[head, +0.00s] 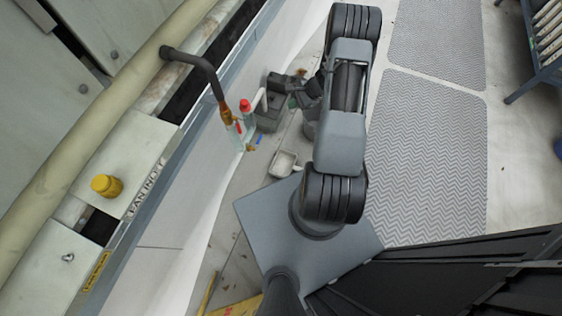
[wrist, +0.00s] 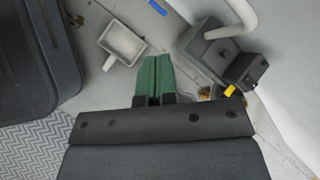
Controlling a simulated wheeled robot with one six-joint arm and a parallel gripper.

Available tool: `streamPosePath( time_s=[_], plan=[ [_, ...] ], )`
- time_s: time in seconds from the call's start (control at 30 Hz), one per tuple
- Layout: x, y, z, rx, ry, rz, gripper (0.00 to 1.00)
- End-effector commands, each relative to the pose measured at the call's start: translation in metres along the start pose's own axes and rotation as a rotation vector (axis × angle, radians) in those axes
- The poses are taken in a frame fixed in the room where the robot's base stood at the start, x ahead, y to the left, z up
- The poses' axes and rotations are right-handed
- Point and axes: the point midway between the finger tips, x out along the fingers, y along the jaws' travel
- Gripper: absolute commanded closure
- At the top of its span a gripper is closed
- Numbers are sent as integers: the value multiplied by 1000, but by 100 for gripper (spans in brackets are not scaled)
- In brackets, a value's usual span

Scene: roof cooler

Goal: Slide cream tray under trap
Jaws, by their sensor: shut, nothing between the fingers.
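The cream tray (head: 285,163) is a small shallow rectangular pan on the roof floor, between the cooler wall and my base. In the wrist view the tray (wrist: 122,44) lies just beyond and left of my fingertips, with a short tab at its lower left corner. My gripper (head: 294,102) is mostly hidden by its own arm in the head view. Its green fingers (wrist: 154,72) are together and empty, apart from the tray. A clear trap (head: 240,132) hangs below the copper end of the dark pipe, left of the tray; I cannot make it out in the wrist view.
A dark grey pump-like box (wrist: 232,62) with a white hose stands right of my fingers. A red-capped fitting (head: 245,105) is beside the trap. A blue piece (head: 259,140) lies near the tray. Patterned matting (head: 430,150) to the right is clear.

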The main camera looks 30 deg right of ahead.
Motion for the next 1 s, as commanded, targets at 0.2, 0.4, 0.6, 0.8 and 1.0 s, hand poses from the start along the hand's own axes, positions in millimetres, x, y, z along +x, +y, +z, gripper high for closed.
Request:
streamPosePath(
  time_s=[0.2, 0.4, 0.6, 0.8, 1.0],
  plan=[
    [122, 87, -120, 378, -43, -115, 100],
    [183, 142, -167, 589, -59, -183, 100],
    [211, 165, -184, 678, -64, -211, 100],
    [239, 165, -186, 689, -65, -212, 100],
    [278, 156, -187, 688, -64, -211, 100]
  ],
)
